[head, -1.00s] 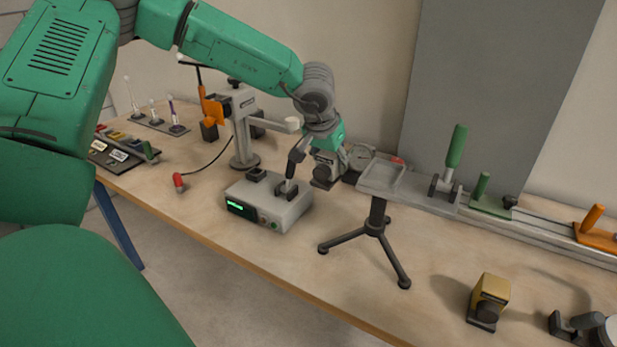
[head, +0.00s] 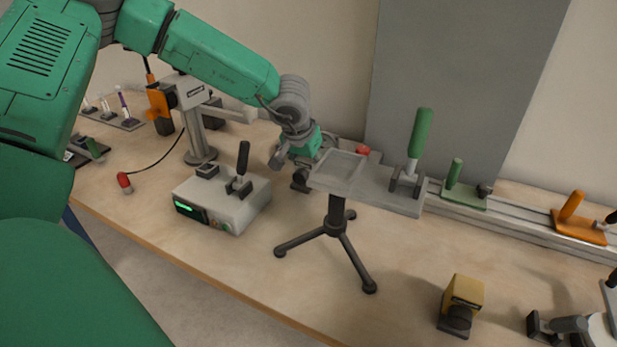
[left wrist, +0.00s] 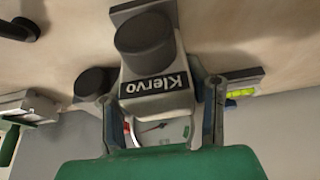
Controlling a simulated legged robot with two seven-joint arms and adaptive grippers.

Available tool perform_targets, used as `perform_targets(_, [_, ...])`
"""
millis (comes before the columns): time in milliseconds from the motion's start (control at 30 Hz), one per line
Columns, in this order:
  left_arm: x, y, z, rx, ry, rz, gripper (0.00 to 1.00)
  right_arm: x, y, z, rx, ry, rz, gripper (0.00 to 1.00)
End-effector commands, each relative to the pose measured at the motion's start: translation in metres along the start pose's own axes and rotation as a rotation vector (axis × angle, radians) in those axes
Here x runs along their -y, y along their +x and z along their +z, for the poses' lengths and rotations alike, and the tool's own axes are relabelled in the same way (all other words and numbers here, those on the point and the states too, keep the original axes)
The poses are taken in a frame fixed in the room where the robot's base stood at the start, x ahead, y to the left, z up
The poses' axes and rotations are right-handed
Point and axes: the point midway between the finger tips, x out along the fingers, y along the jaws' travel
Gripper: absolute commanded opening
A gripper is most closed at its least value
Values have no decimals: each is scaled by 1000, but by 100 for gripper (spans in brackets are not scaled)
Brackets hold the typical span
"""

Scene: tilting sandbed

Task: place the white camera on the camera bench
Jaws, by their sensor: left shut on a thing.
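The white camera, a pale grey-white body with a "Klervo" label and a dark round lens, is between the fingers of my left gripper (left wrist: 162,92) in the left wrist view (left wrist: 156,84). In the head view my left gripper (head: 295,160) points down behind the tripod stand's tray, and the camera's dark lens end (head: 300,181) shows just left of that tray. The rest of the camera is largely hidden there. The tripod stand (head: 341,168) has an empty grey tray top; I cannot tell whether it is the camera bench. My right gripper is out of view.
A grey control box (head: 235,207) with a black lever stands left of the tripod. A grey rail (head: 520,214) with green and orange handled clamps runs along the back right. A yellow camera (head: 463,293) stands front right. The table between tripod and yellow camera is clear.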

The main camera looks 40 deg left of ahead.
Motion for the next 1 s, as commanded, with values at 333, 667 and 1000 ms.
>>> perform_targets(333, [-3,23,9,-2,2,-1,0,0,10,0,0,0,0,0])
perform_targets(667, [0,26,11,0,1,-1,63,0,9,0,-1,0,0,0])
perform_targets(1000, [-1,19,9,-1,-1,0,63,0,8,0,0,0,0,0])
